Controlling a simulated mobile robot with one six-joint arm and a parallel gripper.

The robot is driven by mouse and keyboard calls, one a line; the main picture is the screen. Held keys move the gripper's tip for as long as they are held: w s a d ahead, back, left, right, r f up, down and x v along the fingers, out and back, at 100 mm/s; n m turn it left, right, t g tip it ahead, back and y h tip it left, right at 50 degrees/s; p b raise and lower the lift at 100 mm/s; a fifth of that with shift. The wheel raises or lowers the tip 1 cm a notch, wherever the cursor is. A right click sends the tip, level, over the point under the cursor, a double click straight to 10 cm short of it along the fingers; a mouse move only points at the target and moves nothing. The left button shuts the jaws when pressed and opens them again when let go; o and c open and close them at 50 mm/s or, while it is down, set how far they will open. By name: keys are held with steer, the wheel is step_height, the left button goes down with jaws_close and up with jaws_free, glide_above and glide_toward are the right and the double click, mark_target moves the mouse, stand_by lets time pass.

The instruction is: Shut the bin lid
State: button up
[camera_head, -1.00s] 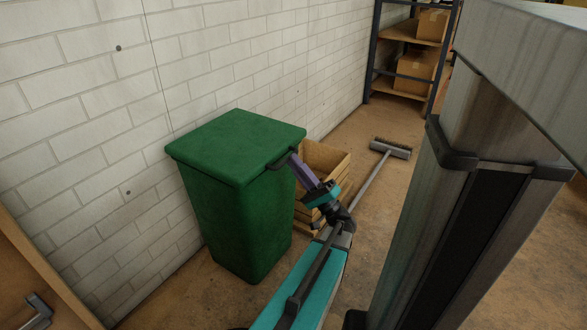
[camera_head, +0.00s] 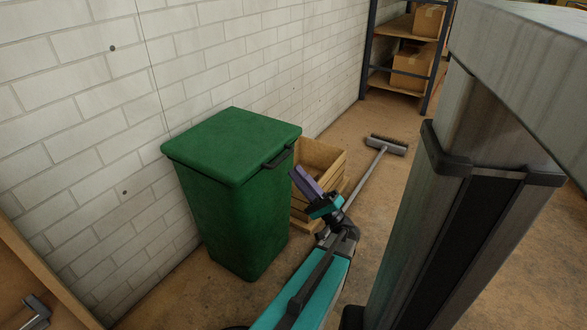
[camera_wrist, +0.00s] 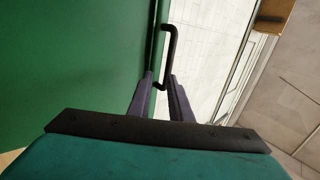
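The green bin (camera_head: 235,215) stands against the white brick wall. Its green lid (camera_head: 232,140) lies flat on top and looks shut. A dark bar handle (camera_head: 278,158) sticks out from the lid's right-hand edge. My gripper (camera_head: 294,172), with purple fingers, is just right of and slightly below the handle, apart from it. In the wrist view, the handle (camera_wrist: 172,45) lies ahead of my fingertips (camera_wrist: 160,76). A gap shows between the two fingers and nothing is held. The bin's green side (camera_wrist: 70,70) fills the left of that view.
A wooden crate (camera_head: 326,160) stands behind my gripper, right of the bin. A broom (camera_head: 385,146) lies on the floor beyond. A shelf with cardboard boxes (camera_head: 411,62) stands at the back. A large grey post (camera_head: 450,210) blocks the right; a wooden panel (camera_head: 30,270) is at lower left.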

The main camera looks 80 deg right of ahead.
steer(key=p+v, duration=0.2)
steer(key=v, duration=0.7)
steer(key=shift+s, duration=0.2)
steer(key=shift+a+f, duration=0.1)
steer(key=shift+f, duration=0.05)
